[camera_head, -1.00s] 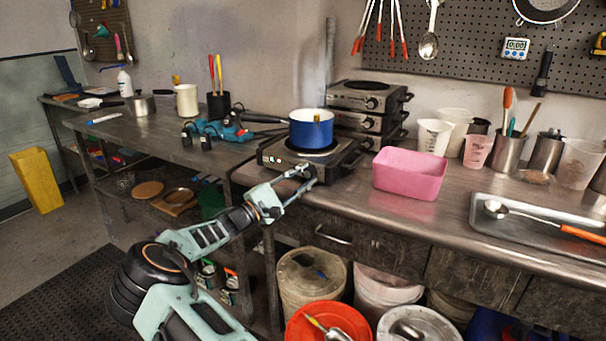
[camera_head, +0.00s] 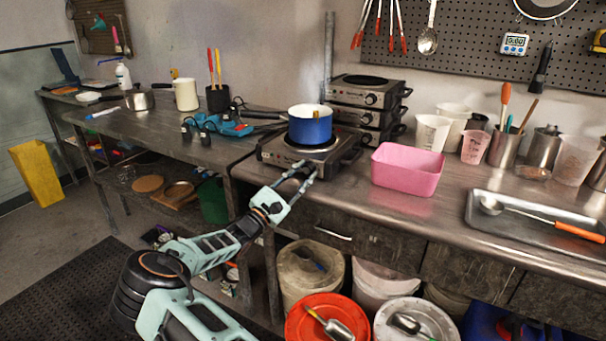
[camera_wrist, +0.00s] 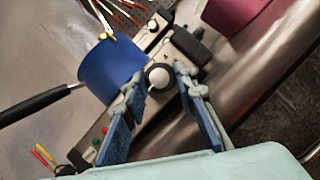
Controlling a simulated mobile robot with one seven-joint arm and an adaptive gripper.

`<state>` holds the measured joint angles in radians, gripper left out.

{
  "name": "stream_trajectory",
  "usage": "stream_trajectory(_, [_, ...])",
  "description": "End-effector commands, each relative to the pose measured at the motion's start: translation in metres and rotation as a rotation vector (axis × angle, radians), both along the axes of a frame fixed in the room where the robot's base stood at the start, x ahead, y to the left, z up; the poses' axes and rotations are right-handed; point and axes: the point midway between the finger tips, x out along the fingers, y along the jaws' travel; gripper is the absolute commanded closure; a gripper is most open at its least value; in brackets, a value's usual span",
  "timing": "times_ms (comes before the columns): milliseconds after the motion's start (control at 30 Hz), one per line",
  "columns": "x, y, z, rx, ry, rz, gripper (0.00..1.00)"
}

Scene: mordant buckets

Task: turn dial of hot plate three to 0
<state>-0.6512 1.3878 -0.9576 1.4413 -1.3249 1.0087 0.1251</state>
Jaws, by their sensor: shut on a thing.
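A hot plate (camera_head: 272,149) stands at the bench's left corner with a blue pot (camera_head: 310,128) on it. The pot also shows in the wrist view (camera_wrist: 108,66). The hot plate's dial (camera_wrist: 159,76), round with a pale face and dark rim, is between my fingertips in the wrist view. My gripper (camera_head: 296,168) is shut on this dial at the front of the hot plate. Red and green lights (camera_wrist: 100,136) show beside it. The dial's scale is too small to read, and the head view hides the dial behind my fingers. No plate number is legible.
More hot plates are stacked (camera_head: 368,98) behind. A pink tub (camera_head: 408,172) stands close to the right. A metal tray with a ladle (camera_head: 545,218) lies farther right. The pot's dark handle (camera_wrist: 40,105) sticks out left. Buckets (camera_head: 310,275) stand below the bench.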

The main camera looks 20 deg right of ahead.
Motion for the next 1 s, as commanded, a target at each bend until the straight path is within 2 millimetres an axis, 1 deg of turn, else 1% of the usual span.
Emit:
stream_trajectory(200, [-0.001, -0.001, 0.0, -0.001, 0.001, -0.002, 0.98])
stream_trajectory(233, [-0.001, -0.001, 0.0, -0.001, 0.001, -0.002, 0.71])
stream_trajectory(367, [0.0, 0.0, 0.0, 0.0, 0.0, -0.002, 0.56])
stream_trajectory(633, [0.0, 0.0, 0.0, 0.0, 0.0, 0.0, 0.56])
stream_trajectory(733, [-0.002, 0.005, -0.002, 0.001, 0.001, 0.001, 0.56])
stream_trajectory(800, [-0.006, 0.013, -0.005, 0.0, 0.002, 0.002, 0.56])
stream_trajectory(867, [-0.01, 0.023, -0.004, 0.001, 0.001, 0.002, 0.56])
stream_trajectory(1000, [-0.023, 0.052, -0.004, 0.001, 0.001, 0.004, 0.56])
